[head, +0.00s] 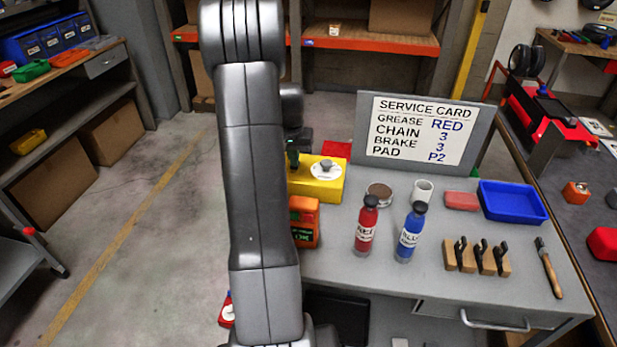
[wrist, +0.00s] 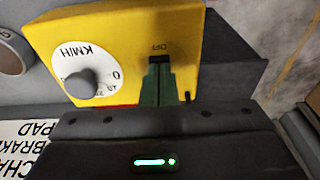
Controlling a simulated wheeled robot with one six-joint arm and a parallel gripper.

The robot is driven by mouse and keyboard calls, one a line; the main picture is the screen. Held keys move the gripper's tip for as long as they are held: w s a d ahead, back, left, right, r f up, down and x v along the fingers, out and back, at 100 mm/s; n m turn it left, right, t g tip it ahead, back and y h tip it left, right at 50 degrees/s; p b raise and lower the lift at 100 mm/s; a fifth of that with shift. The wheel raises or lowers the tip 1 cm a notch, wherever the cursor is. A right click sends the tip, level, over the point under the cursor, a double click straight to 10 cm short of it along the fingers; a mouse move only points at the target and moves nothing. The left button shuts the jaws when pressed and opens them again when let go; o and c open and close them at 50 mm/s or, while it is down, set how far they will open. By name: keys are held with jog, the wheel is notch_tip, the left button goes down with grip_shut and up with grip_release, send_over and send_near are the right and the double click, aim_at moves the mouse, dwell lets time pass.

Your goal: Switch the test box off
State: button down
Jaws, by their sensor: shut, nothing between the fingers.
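The yellow test box (head: 327,190) stands at the left of the grey bench, partly hidden by my arm. In the wrist view the test box (wrist: 125,25) shows a white dial (wrist: 103,56) with a grey knob, marked KM/H. The word OFF (wrist: 159,46) is on its face beside the dial. A small black part (wrist: 159,59), perhaps the switch, lies under that word, right at my fingertips. My gripper (wrist: 157,78) is shut and empty, its green fingers over the box face. I cannot tell whether they touch it. My gripper (head: 293,157) also shows at the box's far left.
An orange device (head: 304,222) stands close in front of the box. A red bottle (head: 367,224), a blue bottle (head: 409,234) and a tin (head: 379,191) are to the right. The service card board (head: 480,135) stands behind.

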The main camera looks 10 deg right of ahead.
jog(key=shift+f, duration=0.25)
jog(key=shift+r+p, duration=2.2)
jog(key=shift+r, duration=1.4)
jog(key=shift+f, duration=0.1)
notch_tip(320, 180, down, 7)
jog(key=b, duration=0.4)
jog(key=shift+b, duration=0.35)
